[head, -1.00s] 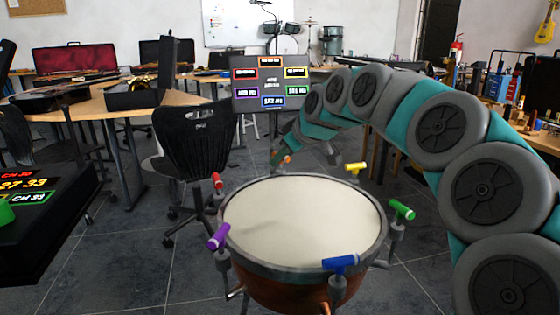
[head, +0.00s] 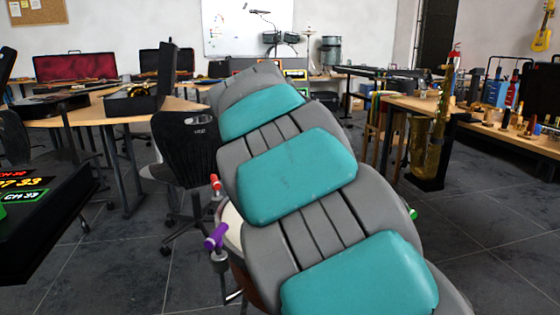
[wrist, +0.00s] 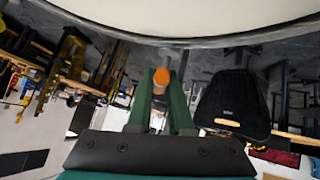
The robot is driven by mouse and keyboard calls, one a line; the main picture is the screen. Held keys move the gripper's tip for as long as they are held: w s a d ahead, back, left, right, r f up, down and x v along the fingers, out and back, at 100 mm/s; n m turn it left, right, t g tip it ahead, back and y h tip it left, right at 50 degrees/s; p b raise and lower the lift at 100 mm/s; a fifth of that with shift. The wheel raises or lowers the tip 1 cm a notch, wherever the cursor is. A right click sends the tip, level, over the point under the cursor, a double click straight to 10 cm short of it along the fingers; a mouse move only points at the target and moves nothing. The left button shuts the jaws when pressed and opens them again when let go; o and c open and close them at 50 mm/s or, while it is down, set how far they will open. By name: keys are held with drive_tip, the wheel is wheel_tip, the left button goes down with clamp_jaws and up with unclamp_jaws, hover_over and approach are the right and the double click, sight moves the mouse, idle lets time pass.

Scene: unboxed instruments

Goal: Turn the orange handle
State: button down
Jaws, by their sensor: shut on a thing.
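The orange handle (wrist: 162,76) shows in the wrist view, between the green fingers of my gripper (wrist: 161,84), which are shut on it. The pale drum head (wrist: 200,14) curves across the top of that view, and the handle sits by the drum's rim. In the head view my arm hides the gripper, the orange handle and most of the drum (head: 232,226). Only the drum's left edge shows there.
The red handle (head: 215,183) and purple handle (head: 216,237) show left of my arm. A bit of the green handle (head: 413,214) shows on its right. A black chair (head: 188,148) stands behind the drum, and also shows in the wrist view (wrist: 234,103).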

drive_tip(key=shift+m+g+h, duration=0.3)
drive_tip(key=shift+m+h, duration=0.6)
drive_tip(key=shift+m, duration=0.2)
drive_tip(key=c, duration=0.8)
unclamp_jaws()
drive_tip(key=shift+c, duration=0.2)
drive_tip(key=shift+s+r, duration=0.1)
drive_tip(key=v, duration=0.7)
drive_tip(key=shift+s+a+r, duration=0.1)
drive_tip(key=shift+a+r, duration=0.1)
drive_tip(key=shift+d, duration=0.1)
